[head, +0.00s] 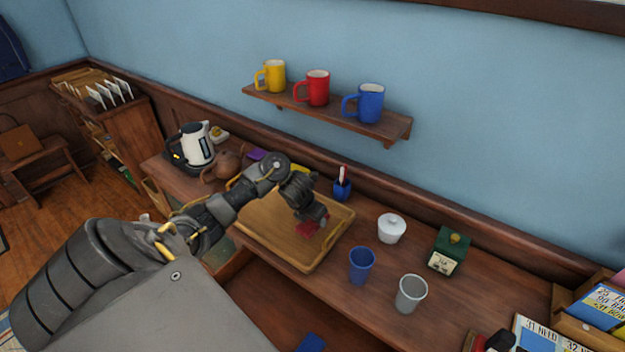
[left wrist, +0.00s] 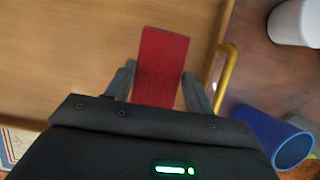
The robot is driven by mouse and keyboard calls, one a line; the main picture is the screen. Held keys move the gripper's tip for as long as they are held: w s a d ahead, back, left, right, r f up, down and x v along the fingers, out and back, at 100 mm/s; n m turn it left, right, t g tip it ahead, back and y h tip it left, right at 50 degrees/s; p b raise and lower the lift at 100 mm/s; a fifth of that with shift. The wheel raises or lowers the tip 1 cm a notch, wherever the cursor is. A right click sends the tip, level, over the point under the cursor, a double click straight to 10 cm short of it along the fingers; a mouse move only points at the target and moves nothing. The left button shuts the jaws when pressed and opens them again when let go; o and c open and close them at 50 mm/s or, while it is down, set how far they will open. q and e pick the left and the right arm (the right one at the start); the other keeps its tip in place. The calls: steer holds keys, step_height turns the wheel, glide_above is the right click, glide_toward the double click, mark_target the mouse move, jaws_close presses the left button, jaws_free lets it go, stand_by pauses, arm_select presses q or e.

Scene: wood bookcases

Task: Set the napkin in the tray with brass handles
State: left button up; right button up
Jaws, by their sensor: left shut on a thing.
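The napkin (left wrist: 160,68) is a folded red cloth in the left wrist view, and it also shows in the head view (head: 306,229). My left gripper (left wrist: 160,88) is shut on it, with a finger on either side. In the head view my left gripper (head: 314,223) is over the right part of the wooden tray with brass handles (head: 268,232). The tray lies on the bookcase top, and a brass handle (left wrist: 228,75) shows beside the gripper. I cannot tell whether the napkin touches the tray floor. My right gripper is not in view.
A blue pen holder (head: 342,188) is behind. A mug shelf (head: 335,119) hangs above.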

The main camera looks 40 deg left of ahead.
mark_target(313, 223)
arm_select(q)
steer(key=shift+w+a+f, duration=0.1)
steer(key=shift+a+f, duration=0.05)
steer(key=shift+f, duration=0.8)
steer(key=shift+w+a+f, duration=0.1)
steer(key=shift+a+f, duration=0.05)
steer(key=shift+f, duration=0.8)
steer(key=shift+f, duration=0.1)
steer(key=o, duration=0.9)
steer(key=shift+o, duration=0.2)
